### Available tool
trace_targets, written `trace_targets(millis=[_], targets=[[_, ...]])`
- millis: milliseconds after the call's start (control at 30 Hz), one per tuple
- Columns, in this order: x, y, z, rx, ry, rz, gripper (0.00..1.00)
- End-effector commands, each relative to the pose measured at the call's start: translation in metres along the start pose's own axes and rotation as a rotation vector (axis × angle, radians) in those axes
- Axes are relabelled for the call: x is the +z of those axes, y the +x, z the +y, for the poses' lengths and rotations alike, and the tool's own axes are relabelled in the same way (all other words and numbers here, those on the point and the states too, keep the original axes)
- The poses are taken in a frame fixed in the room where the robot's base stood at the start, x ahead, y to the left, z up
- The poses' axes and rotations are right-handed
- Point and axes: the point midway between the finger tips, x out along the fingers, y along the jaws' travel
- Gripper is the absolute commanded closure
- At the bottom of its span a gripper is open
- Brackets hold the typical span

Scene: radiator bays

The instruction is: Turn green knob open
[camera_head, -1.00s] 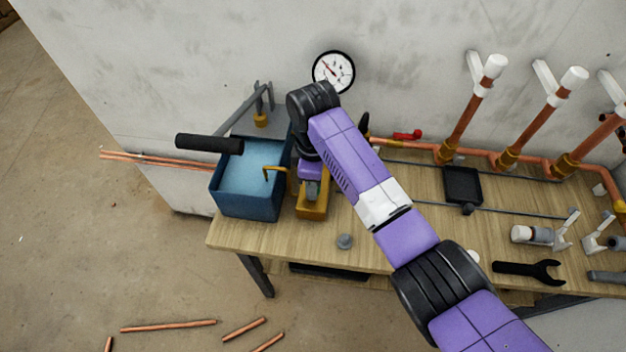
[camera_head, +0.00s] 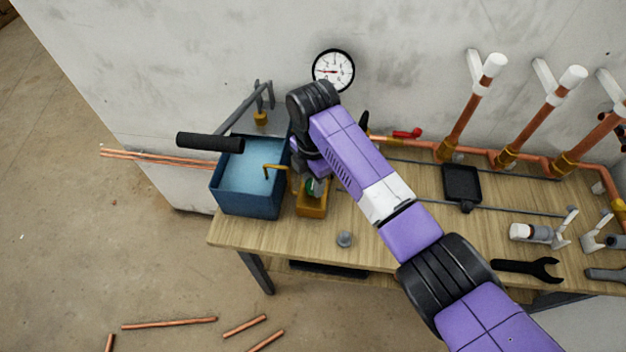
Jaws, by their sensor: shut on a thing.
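The green knob (camera_head: 316,187) shows as a small green patch over the yellow box (camera_head: 312,210) on the left part of the bench. My gripper (camera_head: 312,186) is at the knob, shut on it, with the purple wrist just above. The wrist and arm hide most of the knob and the fingers, so the knob's angle cannot be read. The round pressure gauge (camera_head: 333,71) on the wall has its red needle pointing about left.
A blue tank of water (camera_head: 245,198) with a black handle stands left of my gripper. A grey cap (camera_head: 344,239), a black tray (camera_head: 462,185) and a wrench (camera_head: 528,270) lie on the bench (camera_head: 390,255). Copper pipes (camera_head: 463,128) rise at the back right.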

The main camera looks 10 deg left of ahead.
Motion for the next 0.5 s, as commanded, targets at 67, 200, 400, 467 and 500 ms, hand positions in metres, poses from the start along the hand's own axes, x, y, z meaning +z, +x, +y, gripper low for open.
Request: trace_targets(millis=[67, 200, 400, 467, 500], targets=[[-0.0006, -0.0014, 0.0010, 0.003, -0.018, 0.001, 1.00], [-0.0008, -0.0015, 0.0011, 0.003, -0.037, 0.001, 1.00], [-0.0008, -0.0015, 0.0011, 0.003, -0.043, 0.001, 1.00], [-0.0009, -0.0015, 0.0011, 0.003, -0.043, 0.001, 1.00], [-0.0009, -0.0015, 0.0011, 0.003, -0.043, 0.001, 1.00]])
